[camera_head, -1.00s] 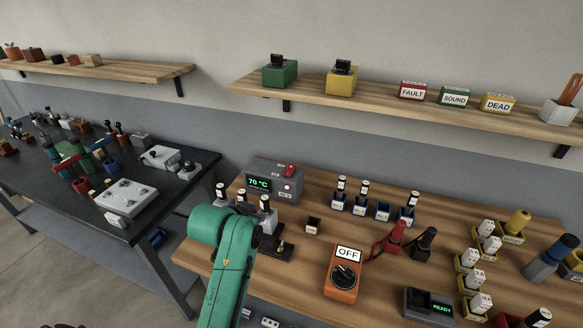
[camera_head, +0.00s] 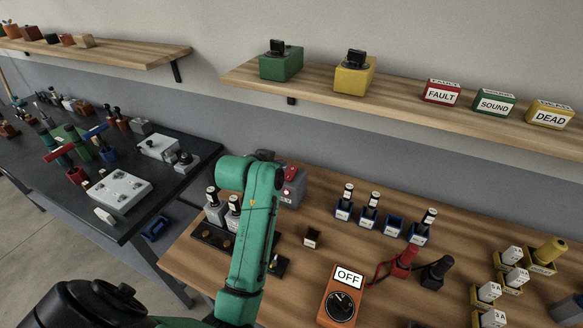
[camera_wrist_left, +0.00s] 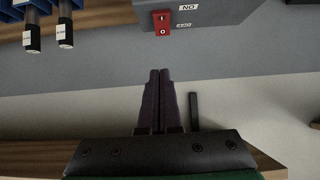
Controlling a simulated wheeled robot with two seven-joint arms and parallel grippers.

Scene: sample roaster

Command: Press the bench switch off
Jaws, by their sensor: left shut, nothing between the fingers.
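The red rocker switch (camera_head: 290,174) sits on the grey box, which my left arm partly covers. In the left wrist view, the switch (camera_wrist_left: 162,22) is at the top centre, on the face of the grey box (camera_wrist_left: 215,12), with a small round mark on it. My left gripper (camera_wrist_left: 158,74) is shut and empty. Its two dark fingers point toward the switch, with a gap between them and it in the picture. In the head view, my green arm reaches up beside the grey box (camera_head: 296,190) and mostly hides the gripper. My right gripper is not in view.
A shelf (camera_head: 400,102) runs above.

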